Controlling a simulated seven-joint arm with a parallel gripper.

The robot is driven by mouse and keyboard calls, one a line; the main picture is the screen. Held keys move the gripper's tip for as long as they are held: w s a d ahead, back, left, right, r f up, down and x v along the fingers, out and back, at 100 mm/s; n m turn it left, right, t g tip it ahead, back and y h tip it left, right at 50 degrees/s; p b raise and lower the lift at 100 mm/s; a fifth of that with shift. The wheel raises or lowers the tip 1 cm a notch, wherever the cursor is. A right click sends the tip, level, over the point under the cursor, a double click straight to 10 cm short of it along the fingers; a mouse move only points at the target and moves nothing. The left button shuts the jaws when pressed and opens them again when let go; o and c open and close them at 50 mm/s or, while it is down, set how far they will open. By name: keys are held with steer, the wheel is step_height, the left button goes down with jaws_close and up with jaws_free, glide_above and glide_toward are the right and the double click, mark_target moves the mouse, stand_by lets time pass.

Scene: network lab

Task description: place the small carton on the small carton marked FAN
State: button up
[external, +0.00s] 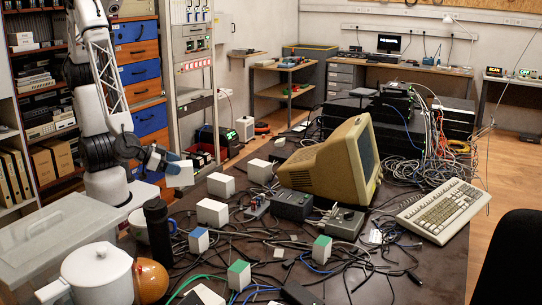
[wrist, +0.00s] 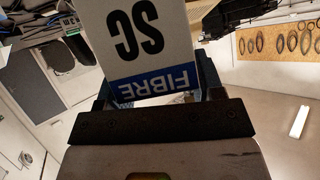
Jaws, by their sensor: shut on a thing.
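My gripper (external: 168,162) is shut on a small white carton (external: 181,174), held above the left part of the dark table. In the wrist view the held carton (wrist: 140,38) shows the letters SC and a blue band reading FIBRE, upside down, between the fingers of my gripper (wrist: 155,92). Several small cartons stand on the table: white ones (external: 221,185), (external: 212,212) and (external: 260,171), a blue-marked one (external: 198,240) and green-marked ones (external: 239,275) and (external: 321,249). I cannot read FAN on any of them.
A beige monitor (external: 325,165) and a keyboard (external: 441,210) take up the table's right side. Tangled cables (external: 300,265) cover much of the surface.

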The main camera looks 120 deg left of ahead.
steer(key=shift+s+a+f+n+g, duration=0.15)
steer(key=shift+s+a+n, duration=0.1)
steer(key=shift+s, duration=0.5)
steer(key=shift+s+a+n+g, duration=0.15)
steer(key=shift+s+a, duration=0.05)
steer(key=shift+s, duration=0.55)
glide_above(207, 205)
steer(key=f, duration=0.2)
steer(key=shift+w+r, duration=0.15)
steer(key=shift+r, duration=0.1)
steer(key=shift+f, duration=1.75)
steer(key=o, duration=1.4)
steer(key=shift+f, duration=0.1)
